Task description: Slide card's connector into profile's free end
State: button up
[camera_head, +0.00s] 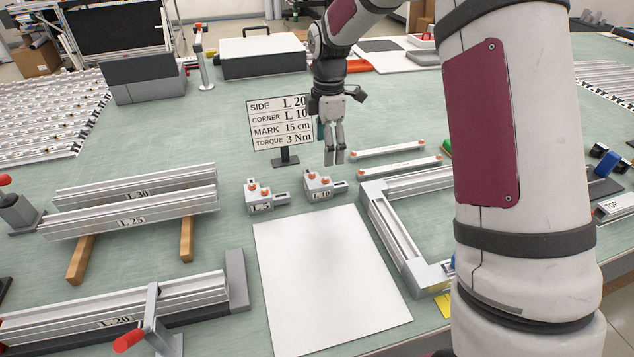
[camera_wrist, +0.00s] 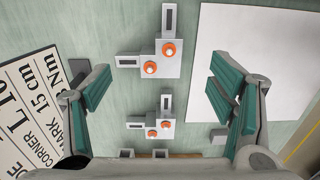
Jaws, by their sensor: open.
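The card (camera_head: 280,124) reads SIDE L 20, CORNER L 10, MARK 15 cm and TORQUE 3 Nm; it also shows at the left of the wrist view (camera_wrist: 35,105). The grey L 10 connector (camera_head: 320,186) with orange-topped screws lies on the table and appears as the upper connector in the wrist view (camera_wrist: 158,58). The similar L 5 connector (camera_head: 262,197) lies beside it. The L 20 profile (camera_head: 130,310) lies at lower left in a dark fixture, its right end near a grey block. My gripper (camera_head: 333,160) is open and empty, above and just behind the L 10 connector.
A white sheet (camera_head: 330,275) lies in front of the connectors. L 25 (camera_head: 130,218) and L 30 (camera_head: 130,190) profiles rest on wooden bars at left. A partial frame (camera_head: 398,233) stands at right. A red-handled clamp (camera_head: 155,320) rises beside the L 20 profile.

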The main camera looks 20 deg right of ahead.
aim_at(327, 182)
notch_tip(327, 182, down, 12)
jog(key=shift+r+p, duration=0.1)
jog(key=shift+p, duration=0.5)
jog(key=c, duration=1.8)
